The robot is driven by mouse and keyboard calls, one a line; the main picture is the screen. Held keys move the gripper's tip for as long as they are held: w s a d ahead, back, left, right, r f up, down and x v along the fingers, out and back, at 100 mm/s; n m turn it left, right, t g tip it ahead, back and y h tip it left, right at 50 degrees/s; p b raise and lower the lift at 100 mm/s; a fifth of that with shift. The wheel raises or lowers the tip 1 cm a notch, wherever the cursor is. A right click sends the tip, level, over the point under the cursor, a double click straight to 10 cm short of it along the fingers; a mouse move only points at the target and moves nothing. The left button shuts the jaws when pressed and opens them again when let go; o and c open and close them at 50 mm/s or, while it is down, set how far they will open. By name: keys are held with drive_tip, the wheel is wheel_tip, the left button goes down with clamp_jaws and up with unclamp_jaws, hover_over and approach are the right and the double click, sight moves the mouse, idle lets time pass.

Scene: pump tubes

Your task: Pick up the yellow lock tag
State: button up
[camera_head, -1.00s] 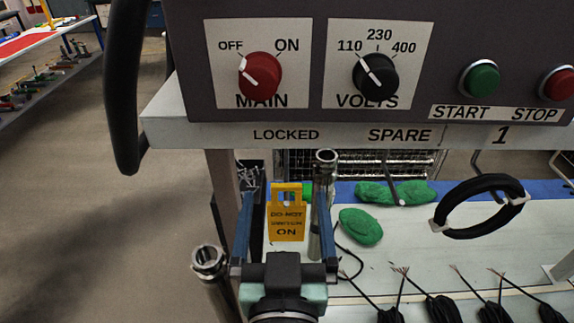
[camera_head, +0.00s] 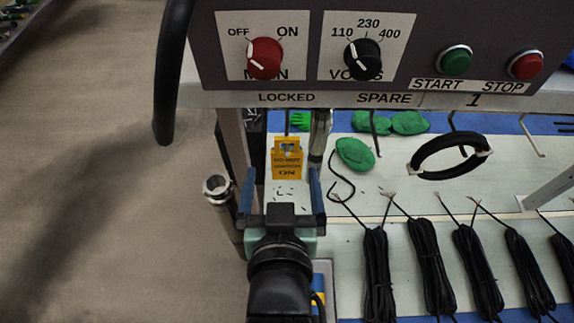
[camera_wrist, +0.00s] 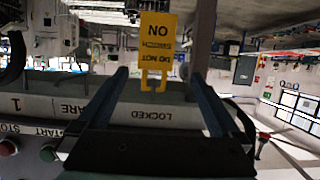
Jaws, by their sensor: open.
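The yellow lock tag (camera_head: 287,164) hangs below the LOCKED label (camera_head: 286,98), under the shelf edge of the control panel. It reads DO NOT SWITCH ON and has a notched top. It also shows in the wrist view (camera_wrist: 157,45), upside down, beyond the fingertips and roughly centred between the fingers. My gripper (camera_head: 279,180) is open and empty. Its two blue fingers stand apart, below the tag in the head view, and the tag appears just past their tips. Whether the fingers touch the tag I cannot tell.
The control panel (camera_head: 330,82) with a red MAIN knob (camera_head: 264,58) is above. A metal tube (camera_head: 319,135) hangs close right of the tag; another metal post (camera_head: 216,190) stands left. Green pads (camera_head: 355,154), a black ring (camera_head: 449,157) and several black cable bundles (camera_head: 429,255) are to the right.

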sight(283, 157)
drive_tip(key=b+x, duration=0.3)
drive_tip(key=shift+s+f, duration=0.1)
drive_tip(key=shift+f, duration=0.1)
drive_tip(key=w+b, duration=0.1)
drive_tip(key=b, duration=0.2)
drive_tip(key=shift+w+f, duration=0.1)
drive_tip(key=shift+f, duration=0.1)
drive_tip(key=shift+w+b, duration=0.35)
drive_tip(key=shift+b, duration=0.75)
drive_tip(key=x, duration=0.1)
drive_tip(key=p+x, duration=0.2)
drive_tip(key=x, duration=0.1)
drive_tip(key=shift+w+d, duration=0.15)
drive_tip(key=shift+d, duration=0.2)
drive_tip(key=shift+w+f, duration=0.2)
drive_tip(key=shift+w, duration=0.15)
drive_tip(key=c, duration=1.4)
drive_tip(key=shift+r, duration=0.1)
